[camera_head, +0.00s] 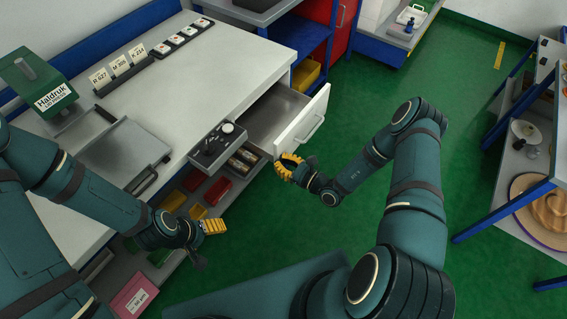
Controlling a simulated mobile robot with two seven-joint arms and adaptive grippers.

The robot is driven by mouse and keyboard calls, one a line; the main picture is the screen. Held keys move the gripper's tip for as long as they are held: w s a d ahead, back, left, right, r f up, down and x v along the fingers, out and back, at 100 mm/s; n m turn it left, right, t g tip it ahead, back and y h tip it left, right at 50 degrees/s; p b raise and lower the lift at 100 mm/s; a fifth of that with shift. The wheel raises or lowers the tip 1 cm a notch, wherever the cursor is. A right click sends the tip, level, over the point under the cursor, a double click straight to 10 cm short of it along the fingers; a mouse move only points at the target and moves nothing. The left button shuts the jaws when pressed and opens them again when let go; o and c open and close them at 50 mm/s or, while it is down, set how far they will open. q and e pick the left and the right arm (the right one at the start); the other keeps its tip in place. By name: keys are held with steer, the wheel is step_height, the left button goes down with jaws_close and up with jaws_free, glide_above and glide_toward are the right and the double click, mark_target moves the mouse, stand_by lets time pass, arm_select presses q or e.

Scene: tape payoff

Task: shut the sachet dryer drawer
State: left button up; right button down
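A grey control box (208,150) with a pale knob is mounted at the bench's front edge. Just right of it, a small open drawer or tray (262,159) holds several sachet-like packs; this looks like the dryer drawer. My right gripper (289,164), with yellow fingers, is close to the right end of this tray, below the big white drawer; contact cannot be made out. My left gripper (214,226), also yellow-fingered, is in front of the bench, lower left of the tray, and apart from it. Neither gripper visibly holds anything; finger openings are unclear.
A larger drawer with a white front (301,122) and handle stands pulled out, empty, above my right gripper. Red and yellow bins (217,190) sit under the bench (205,85). A blue-framed shelf (545,185) stands at right. Green floor between is clear.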

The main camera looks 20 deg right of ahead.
arm_select(q)
step_height(320, 180, down, 3)
steer(key=b, duration=0.3)
arm_select(e)
steer(key=x, duration=1.6)
